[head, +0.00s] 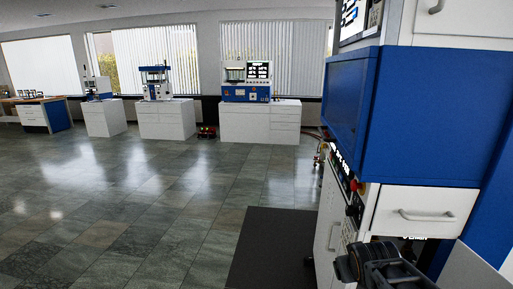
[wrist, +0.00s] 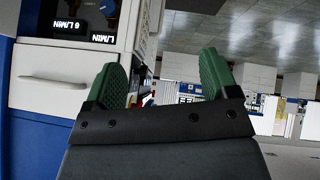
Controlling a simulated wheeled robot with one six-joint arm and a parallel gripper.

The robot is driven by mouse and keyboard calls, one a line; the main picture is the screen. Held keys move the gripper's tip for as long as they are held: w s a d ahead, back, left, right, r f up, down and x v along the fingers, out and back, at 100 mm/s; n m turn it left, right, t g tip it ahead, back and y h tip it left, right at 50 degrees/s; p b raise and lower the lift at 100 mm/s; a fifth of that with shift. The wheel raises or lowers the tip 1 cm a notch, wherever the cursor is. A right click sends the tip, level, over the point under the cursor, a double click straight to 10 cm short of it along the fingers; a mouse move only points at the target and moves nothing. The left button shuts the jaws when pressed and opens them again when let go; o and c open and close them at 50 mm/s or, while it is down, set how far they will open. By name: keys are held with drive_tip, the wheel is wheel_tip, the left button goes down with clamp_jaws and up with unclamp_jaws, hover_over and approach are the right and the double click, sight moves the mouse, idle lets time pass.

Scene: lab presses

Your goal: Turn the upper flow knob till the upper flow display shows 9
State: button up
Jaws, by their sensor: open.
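The wrist view is upside down. It shows lit flow displays marked L/MIN at upper left: one display (wrist: 68,26) with a digit that I cannot read surely, and another (wrist: 103,38) partly cut by the panel edge. A dark round knob (wrist: 108,8) shows at the top edge; I cannot tell whether it is the upper one. My gripper (wrist: 162,72) has two green fingers wide apart with nothing between them, apart from the panel. In the head view my gripper (head: 385,265) is at the bottom, in front of the machine, its fingers not clear.
The blue and white machine (head: 420,120) fills the right side, with a drawer (head: 425,212) and a red button (head: 361,189). A dark mat (head: 275,250) lies on the floor beside it. Open tiled floor (head: 140,190) spreads left. White cabinets (head: 260,122) stand at the back.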

drive_tip(key=s+a+r+g+y+p, duration=0.2)
drive_tip(key=s+a+r+p, duration=0.3)
drive_tip(key=s+a, duration=0.3)
drive_tip(key=shift+s+r+m+g+y+p, duration=0.35)
drive_tip(key=shift+s+g, duration=0.25)
drive_tip(key=shift+g, duration=0.3)
drive_tip(key=shift+c, duration=0.2)
